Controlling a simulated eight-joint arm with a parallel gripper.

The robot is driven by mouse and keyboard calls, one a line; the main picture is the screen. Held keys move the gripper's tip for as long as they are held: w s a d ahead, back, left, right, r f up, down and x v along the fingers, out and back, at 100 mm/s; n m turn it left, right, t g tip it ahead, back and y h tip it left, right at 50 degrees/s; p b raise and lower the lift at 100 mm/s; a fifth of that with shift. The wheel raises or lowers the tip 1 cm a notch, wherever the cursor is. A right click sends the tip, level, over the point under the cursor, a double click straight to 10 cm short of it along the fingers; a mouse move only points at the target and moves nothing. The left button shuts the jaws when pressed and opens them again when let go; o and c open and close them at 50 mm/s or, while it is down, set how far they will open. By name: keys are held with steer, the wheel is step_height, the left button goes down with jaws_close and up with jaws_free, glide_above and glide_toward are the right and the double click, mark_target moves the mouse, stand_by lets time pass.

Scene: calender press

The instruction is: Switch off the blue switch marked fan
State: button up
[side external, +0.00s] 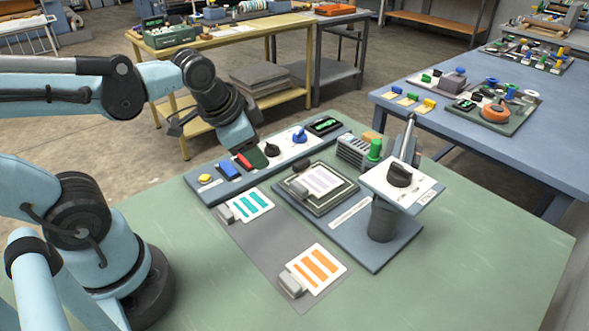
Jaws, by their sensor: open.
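A blue switch (229,170) sits on the long grey control panel (213,189) at the back left of the green bench, between a yellow button and a red control. Its label is too small to read, and whether it is on or off cannot be told. My gripper (256,154) hangs from my arm just above and to the right of the blue switch, near the red control (243,161). It is open and appears empty. Its fingers are small and partly hidden, and contact with the panel cannot be judged.
The panel also bears a yellow button (205,179), black knob (272,150), blue knob (299,135) and green-lit display (325,125). In front lie a framed plate (325,205) and striped cards (318,265). A tilted knob board (424,190) stands right. The bench's right front (470,270) is clear.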

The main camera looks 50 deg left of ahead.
mark_target(228, 168)
steer(key=a+m+g+y, duration=0.45)
steer(key=a+m, duration=0.35)
steer(key=m, duration=0.6)
steer(key=shift+g+h, duration=0.45)
steer(key=shift+h, duration=0.1)
steer(key=shift+w+d+x, duration=0.15)
steer(key=shift+x, duration=2.85)
steer(key=shift+w+d+x, duration=0.15)
steer(key=shift+x, duration=2.85)
steer(key=shift+f, duration=0.15)
jaws_close()
steer(key=shift+a+n+h, duration=0.3)
steer(key=shift+a+h, duration=0.2)
steer(key=shift+h, duration=0.6)
steer(key=h, duration=0.2)
steer(key=shift+a+r+h, duration=0.2)
steer(key=shift+a+h, duration=0.1)
